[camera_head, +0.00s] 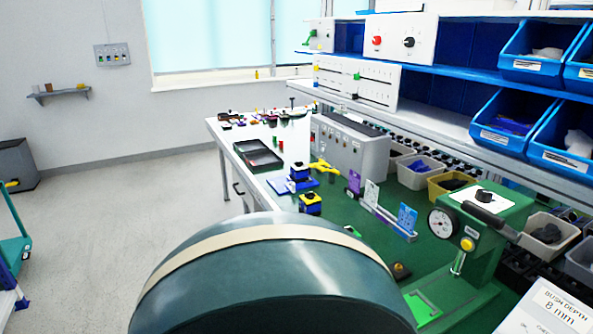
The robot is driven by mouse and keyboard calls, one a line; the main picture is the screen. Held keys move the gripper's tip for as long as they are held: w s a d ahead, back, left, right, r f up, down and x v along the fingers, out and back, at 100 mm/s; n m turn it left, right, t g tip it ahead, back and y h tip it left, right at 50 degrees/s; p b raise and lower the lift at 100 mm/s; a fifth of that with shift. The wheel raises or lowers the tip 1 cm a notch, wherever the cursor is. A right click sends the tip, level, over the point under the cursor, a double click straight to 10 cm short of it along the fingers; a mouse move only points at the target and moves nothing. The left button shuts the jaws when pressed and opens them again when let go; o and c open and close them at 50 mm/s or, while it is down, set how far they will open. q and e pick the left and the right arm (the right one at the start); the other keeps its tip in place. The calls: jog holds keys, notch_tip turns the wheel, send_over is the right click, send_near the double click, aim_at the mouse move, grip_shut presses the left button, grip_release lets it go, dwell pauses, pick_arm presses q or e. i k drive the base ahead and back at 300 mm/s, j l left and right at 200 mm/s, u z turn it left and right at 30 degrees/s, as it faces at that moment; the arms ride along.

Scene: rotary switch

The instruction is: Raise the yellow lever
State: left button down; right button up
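A yellow, branched piece (322,167) lies or stands low on the workbench in front of the grey control box (348,146). I cannot tell whether it is the yellow lever, or whether it is raised. A white panel (421,50) on the rack carries a red knob (376,41) and a black rotary knob (409,42). A smaller panel to its left has a green lever (310,37). Neither of my grippers is in view. A large rounded shape close to the camera hides the near part of the bench.
A slider panel (385,91) is on the rack. Blue bins (500,128) line the shelves at right. A green press (483,222) with a round gauge (441,223) stands on the right. A black tray (257,154) lies on the bench. Open floor (110,215) is at left.

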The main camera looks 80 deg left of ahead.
aim_at(318, 165)
jog(key=u, duration=2.55)
jog(key=i+j, duration=0.25)
jog(key=j, duration=0.15)
jog(key=i+j, duration=0.2)
jog(key=j, duration=0.2)
jog(key=i+j+u, duration=0.1)
jog(key=i+j, duration=0.15)
jog(key=j, duration=0.15)
